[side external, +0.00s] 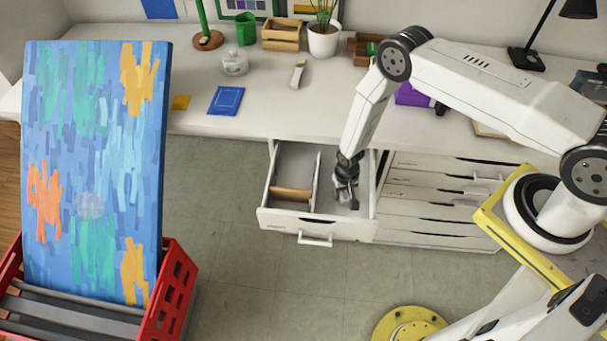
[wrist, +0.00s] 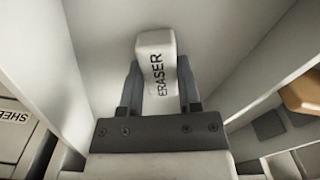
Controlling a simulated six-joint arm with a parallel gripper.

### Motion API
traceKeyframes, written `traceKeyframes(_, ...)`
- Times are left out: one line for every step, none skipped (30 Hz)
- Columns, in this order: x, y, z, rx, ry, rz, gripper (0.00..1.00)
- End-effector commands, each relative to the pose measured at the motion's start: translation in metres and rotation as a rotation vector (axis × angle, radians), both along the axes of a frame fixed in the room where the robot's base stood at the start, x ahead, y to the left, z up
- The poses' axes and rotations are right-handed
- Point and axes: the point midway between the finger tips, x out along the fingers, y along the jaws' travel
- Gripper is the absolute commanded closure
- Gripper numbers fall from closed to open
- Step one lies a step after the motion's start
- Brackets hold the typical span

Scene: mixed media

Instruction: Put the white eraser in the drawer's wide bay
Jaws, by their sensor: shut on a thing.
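The white eraser (wrist: 157,62), printed ERASER, is between the two dark fingers of my gripper (wrist: 158,85) in the wrist view. My gripper is shut on it. In the side view my gripper (side external: 346,196) points down inside the right bay of the open white drawer (side external: 285,221). A thin divider (side external: 316,182) splits the drawer, and the right bay looks the wider one. The bay's pale floor shows beyond the eraser in the wrist view; I cannot tell whether they touch. The eraser is not clear in the side view.
A wooden block (side external: 291,194) lies in the drawer's left bay. Shut drawers (side external: 430,200) stand to the right. The desk (side external: 270,118) above holds a blue notebook (side external: 226,100) and a plant pot (side external: 323,40). A red crate (side external: 172,290) with a painted canvas (side external: 95,170) is at left.

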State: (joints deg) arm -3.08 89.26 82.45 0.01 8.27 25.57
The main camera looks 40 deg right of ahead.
Motion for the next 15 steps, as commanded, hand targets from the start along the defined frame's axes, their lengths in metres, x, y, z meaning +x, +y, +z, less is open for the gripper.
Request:
traceKeyframes(-0.0001,-0.0001,-0.0001,0.0,0.0,0.0,0.53)
traceKeyframes(-0.0002,0.0,-0.0001,0.0,0.0,0.0,0.45)
traceKeyframes(-0.0002,0.0,-0.0001,0.0,0.0,0.0,0.45)
traceKeyframes(-0.0002,0.0,-0.0001,0.0,0.0,0.0,0.45)
traceKeyframes(-0.0002,0.0,-0.0001,0.0,0.0,0.0,0.45)
traceKeyframes(-0.0002,0.0,-0.0001,0.0,0.0,0.0,0.45)
traceKeyframes(-0.0002,0.0,-0.0001,0.0,0.0,0.0,0.42)
traceKeyframes(-0.0002,0.0,-0.0001,0.0,0.0,0.0,0.32)
traceKeyframes(-0.0002,0.0,-0.0001,0.0,0.0,0.0,0.2)
traceKeyframes(-0.0002,0.0,-0.0001,0.0,0.0,0.0,0.1)
traceKeyframes(-0.0002,0.0,-0.0001,0.0,0.0,0.0,0.04)
traceKeyframes(-0.0002,0.0,-0.0001,0.0,0.0,0.0,0.04)
traceKeyframes(-0.0002,0.0,-0.0001,0.0,0.0,0.0,0.04)
traceKeyframes(-0.0002,0.0,-0.0001,0.0,0.0,0.0,0.04)
traceKeyframes(-0.0001,-0.0001,0.0,0.0,0.0,0.0,0.04)
